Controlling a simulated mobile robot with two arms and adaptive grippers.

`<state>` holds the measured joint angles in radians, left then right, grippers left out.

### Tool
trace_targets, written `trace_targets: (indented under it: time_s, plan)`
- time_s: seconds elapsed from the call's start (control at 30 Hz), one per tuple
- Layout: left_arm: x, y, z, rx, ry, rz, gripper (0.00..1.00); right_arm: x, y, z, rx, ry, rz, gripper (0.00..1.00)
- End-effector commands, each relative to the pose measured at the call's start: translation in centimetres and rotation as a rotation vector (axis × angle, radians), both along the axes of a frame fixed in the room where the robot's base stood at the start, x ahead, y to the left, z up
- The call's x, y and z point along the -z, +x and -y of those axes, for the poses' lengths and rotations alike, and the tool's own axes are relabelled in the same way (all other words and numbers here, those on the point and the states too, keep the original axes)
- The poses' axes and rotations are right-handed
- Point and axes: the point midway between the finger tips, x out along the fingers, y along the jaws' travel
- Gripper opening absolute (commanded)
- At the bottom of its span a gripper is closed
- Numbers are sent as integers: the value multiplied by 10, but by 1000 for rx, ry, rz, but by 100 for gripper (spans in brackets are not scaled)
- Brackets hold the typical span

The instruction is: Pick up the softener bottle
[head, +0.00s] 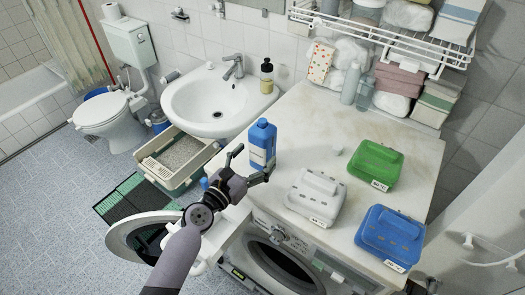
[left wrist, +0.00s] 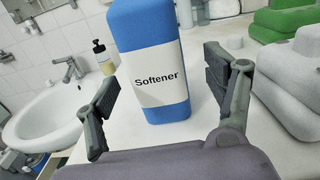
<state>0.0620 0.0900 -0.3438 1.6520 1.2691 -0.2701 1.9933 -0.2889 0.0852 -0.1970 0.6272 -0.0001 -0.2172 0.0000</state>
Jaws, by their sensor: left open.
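The softener bottle (head: 262,143) is blue with a white label and stands upright on the white countertop near its left edge. In the left wrist view the softener bottle (left wrist: 152,70) shows the word "Softener" and stands ahead of the fingers. My left gripper (head: 252,166) is at the front of the bottle, low down. In the left wrist view my left gripper (left wrist: 165,105) is open, with one finger to each side of the bottle and a gap on both sides. My right gripper is not in view.
White (head: 316,197), green (head: 376,164) and blue (head: 390,235) boxes stand right of the bottle. A sink (head: 215,100) with a soap dispenser (head: 267,76) is behind left. A wire shelf (head: 385,35) hangs at the back. A washing machine (head: 280,265) is below the counter.

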Motion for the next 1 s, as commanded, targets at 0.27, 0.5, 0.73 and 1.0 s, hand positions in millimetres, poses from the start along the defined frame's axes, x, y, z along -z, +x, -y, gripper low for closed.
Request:
trace_targets:
  time_s: [0.27,0.5,0.73,1.0]
  plan:
    - [-2,35,18,2,0,2,77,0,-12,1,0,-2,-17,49]
    - [-1,43,23,0,1,1,77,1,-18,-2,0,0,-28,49]
    - [-2,43,23,0,1,1,69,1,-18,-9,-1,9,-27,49]
    - [-2,42,23,1,1,1,51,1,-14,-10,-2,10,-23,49]
